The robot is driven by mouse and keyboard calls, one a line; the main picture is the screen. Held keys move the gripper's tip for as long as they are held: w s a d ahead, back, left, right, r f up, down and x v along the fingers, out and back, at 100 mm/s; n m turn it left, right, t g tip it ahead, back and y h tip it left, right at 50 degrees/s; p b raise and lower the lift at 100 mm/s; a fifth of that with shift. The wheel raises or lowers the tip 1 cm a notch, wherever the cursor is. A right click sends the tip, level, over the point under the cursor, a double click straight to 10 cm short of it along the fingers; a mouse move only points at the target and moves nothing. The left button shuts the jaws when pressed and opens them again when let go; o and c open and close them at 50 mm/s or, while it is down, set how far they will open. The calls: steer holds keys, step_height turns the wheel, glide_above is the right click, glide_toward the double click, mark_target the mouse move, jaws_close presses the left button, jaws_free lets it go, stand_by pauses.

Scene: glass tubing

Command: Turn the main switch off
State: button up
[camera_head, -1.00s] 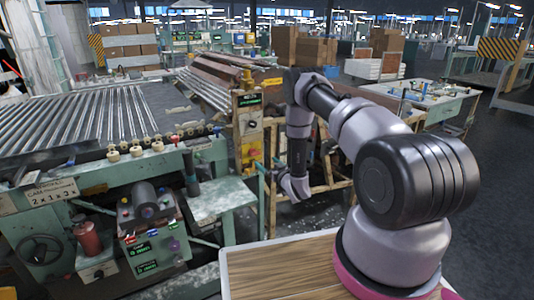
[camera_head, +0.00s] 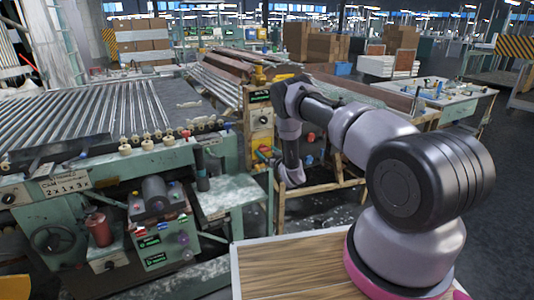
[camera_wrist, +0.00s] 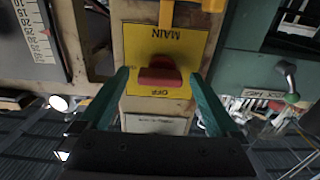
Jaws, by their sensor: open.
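The main switch is a red handle (camera_wrist: 160,77) on a yellow plate (camera_wrist: 150,47) in the wrist view. The plate's words MAIN and OFF appear upside down, and the handle lies across it close to the word OFF. My gripper (camera_wrist: 159,75) is open, with one teal finger on each side of the handle. I see nothing held, and cannot tell whether the fingers touch the switch. In the head view the narrow control post (camera_head: 260,122) stands left of my bent arm; the fingers there are too small to make out clearly.
A green machine (camera_head: 95,185) with a roller bed (camera_head: 75,110) fills the left. A small green side table (camera_head: 225,195) stands in front of the post. A wooden frame (camera_head: 325,188) is close behind my wrist. A wooden board (camera_head: 300,265) lies beside my arm's base.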

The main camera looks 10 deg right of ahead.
steer(key=c, duration=1.4)
steer(key=shift+o, duration=0.2)
steer(key=shift+n, duration=0.3)
steer(key=n, duration=0.3)
steer(key=shift+n, duration=0.3)
steer(key=n, duration=0.4)
steer(key=shift+r+n, duration=0.1)
steer(key=shift+n, duration=0.2)
steer(key=n, duration=0.4)
steer(key=shift+a+n, duration=0.1)
steer(key=shift+n, duration=2.4)
